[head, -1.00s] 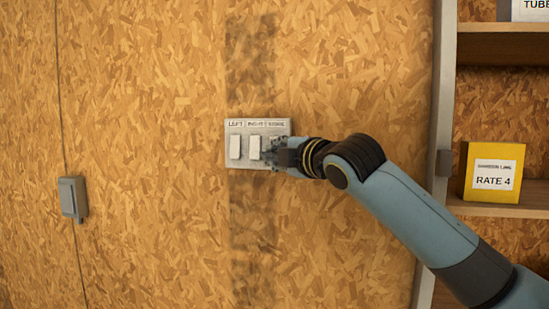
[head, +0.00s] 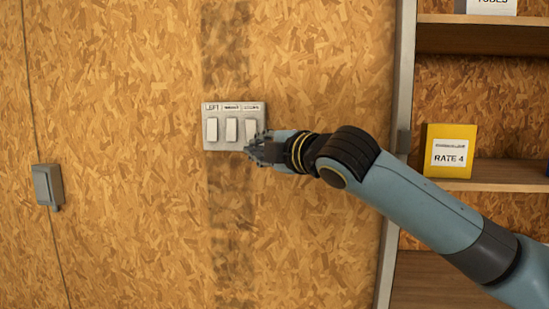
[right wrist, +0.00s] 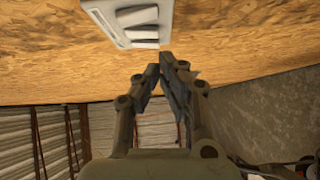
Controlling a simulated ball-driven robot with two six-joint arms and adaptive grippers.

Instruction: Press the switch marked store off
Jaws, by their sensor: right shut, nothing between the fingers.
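A grey switch plate (head: 235,146) is on the chipboard wall, with three white rockers side by side. The left label reads LEFT; the other two are too small to read surely now. The right-hand rocker (head: 250,129), under the label that looks like STORE, is partly covered by my gripper at its lower edge. My right gripper (head: 257,148) is shut and empty, at the plate's lower right corner. In the right wrist view the plate (right wrist: 100,14) lies above the closed fingertips (right wrist: 162,66), with a gap in the picture. I cannot tell the rocker's tilt. My left gripper is out of view.
A grey box (head: 47,185) is on the wall at left, with a cable. A shelf unit (head: 480,172) stands at right, holding a yellow box (head: 449,170) marked RATE 4. The wall around the plate is otherwise clear.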

